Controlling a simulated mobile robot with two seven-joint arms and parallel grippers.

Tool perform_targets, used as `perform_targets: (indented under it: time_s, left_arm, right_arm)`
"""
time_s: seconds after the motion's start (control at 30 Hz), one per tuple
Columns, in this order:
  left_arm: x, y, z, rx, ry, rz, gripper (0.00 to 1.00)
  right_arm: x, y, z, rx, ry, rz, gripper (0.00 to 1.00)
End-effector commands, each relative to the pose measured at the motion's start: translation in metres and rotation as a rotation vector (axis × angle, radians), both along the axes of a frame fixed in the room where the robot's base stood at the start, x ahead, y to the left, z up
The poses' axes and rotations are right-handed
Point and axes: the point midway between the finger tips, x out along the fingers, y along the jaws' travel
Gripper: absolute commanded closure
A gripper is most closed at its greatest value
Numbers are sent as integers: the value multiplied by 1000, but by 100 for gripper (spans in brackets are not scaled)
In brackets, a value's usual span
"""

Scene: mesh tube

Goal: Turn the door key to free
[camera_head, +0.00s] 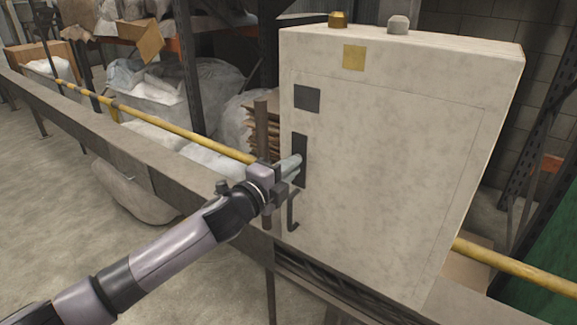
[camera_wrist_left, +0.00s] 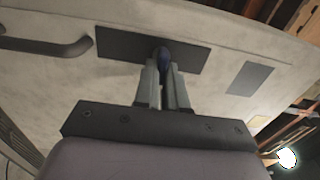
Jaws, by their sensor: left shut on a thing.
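A pale cream cabinet (camera_head: 390,150) stands on a grey rail, its door face toward me. A dark upright plate (camera_head: 303,143) is on the left part of the door; it also shows in the left wrist view (camera_wrist_left: 120,43). My left gripper (camera_head: 297,165) is at this plate. In the left wrist view its fingers (camera_wrist_left: 163,68) are shut on a small dark blue key head (camera_wrist_left: 163,55) at the plate. The key is hidden behind the gripper in the head view. A dark bar handle (camera_head: 292,212) is just below the gripper. My right gripper is not in view.
A dark square plate (camera_head: 307,98) and a yellow label (camera_head: 354,57) are on the cabinet above. A brass knob (camera_head: 338,19) and a grey knob (camera_head: 398,24) stand on top. A yellow pipe (camera_head: 180,132) runs behind the cabinet along the grey rail (camera_head: 130,150).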

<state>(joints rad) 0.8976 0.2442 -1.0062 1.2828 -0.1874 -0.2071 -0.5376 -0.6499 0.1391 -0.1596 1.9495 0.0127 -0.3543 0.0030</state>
Motion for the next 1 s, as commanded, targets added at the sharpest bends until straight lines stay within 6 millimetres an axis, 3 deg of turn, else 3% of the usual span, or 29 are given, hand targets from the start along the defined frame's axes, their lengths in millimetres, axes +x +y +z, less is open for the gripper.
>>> perform_targets:
  time_s: [0.57, 0.6, 0.67, 1.0]
  left_arm:
    - [1, 0, 3, 25, -24, 1, 100]
    - [1, 0, 3, 25, -24, 1, 80]
    - [1, 0, 3, 24, -23, 1, 64]
    - [-1, 1, 1, 24, -18, 1, 64]
  right_arm:
    - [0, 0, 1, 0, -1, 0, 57]
    - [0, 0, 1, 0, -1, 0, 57]
    - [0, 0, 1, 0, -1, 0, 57]
    - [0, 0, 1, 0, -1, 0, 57]
